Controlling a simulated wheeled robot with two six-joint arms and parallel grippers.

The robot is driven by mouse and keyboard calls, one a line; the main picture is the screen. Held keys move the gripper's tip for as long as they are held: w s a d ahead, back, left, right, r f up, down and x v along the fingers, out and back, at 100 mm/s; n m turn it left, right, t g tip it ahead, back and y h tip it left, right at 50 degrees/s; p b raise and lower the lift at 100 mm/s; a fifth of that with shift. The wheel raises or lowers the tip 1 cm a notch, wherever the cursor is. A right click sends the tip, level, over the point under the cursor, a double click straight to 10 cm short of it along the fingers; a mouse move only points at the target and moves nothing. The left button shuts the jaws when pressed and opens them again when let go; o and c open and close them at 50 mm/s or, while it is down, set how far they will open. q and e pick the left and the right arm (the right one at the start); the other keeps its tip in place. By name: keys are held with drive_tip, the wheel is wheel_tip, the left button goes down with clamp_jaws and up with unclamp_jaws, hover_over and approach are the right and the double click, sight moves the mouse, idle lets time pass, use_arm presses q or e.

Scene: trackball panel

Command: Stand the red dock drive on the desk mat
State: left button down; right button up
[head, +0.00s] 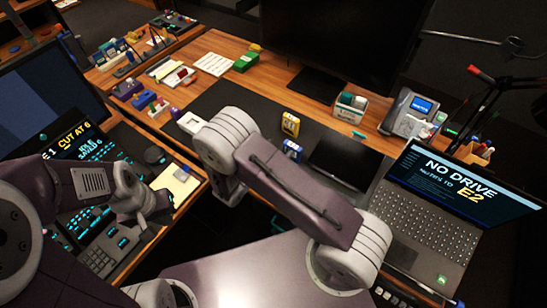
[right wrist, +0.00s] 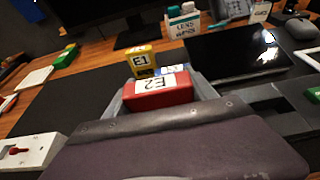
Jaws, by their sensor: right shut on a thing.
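A red dock drive (right wrist: 158,94) with a white E2 label sits between the fingers of my right gripper (right wrist: 162,92) in the right wrist view. The label reads upside down there. Whether the drive touches anything below is hidden. The black desk mat (head: 225,97) lies in the middle of the desk and also shows in the right wrist view (right wrist: 75,95).
A yellow E1 drive (head: 290,124) and a blue drive (head: 291,149) stand on the mat, just beyond the red one. A dark tablet (head: 345,160) and a laptop (head: 440,205) reading "NO DRIVE" are to the right. A white box (head: 190,122) is left. The mat's far left is clear.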

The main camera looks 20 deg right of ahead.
drive_tip(key=shift+w+a+f, duration=0.3)
drive_tip(key=shift+a+f, duration=0.15)
drive_tip(key=shift+f, duration=0.55)
drive_tip(key=shift+w+a+f, duration=0.35)
drive_tip(key=shift+a+f, duration=0.15)
drive_tip(key=shift+f, duration=0.55)
drive_tip(key=shift+w+a+f, duration=0.3)
drive_tip(key=shift+a+f, duration=0.15)
drive_tip(key=shift+f, duration=0.55)
drive_tip(key=shift+f, duration=0.15)
drive_tip(key=o, duration=1.5)
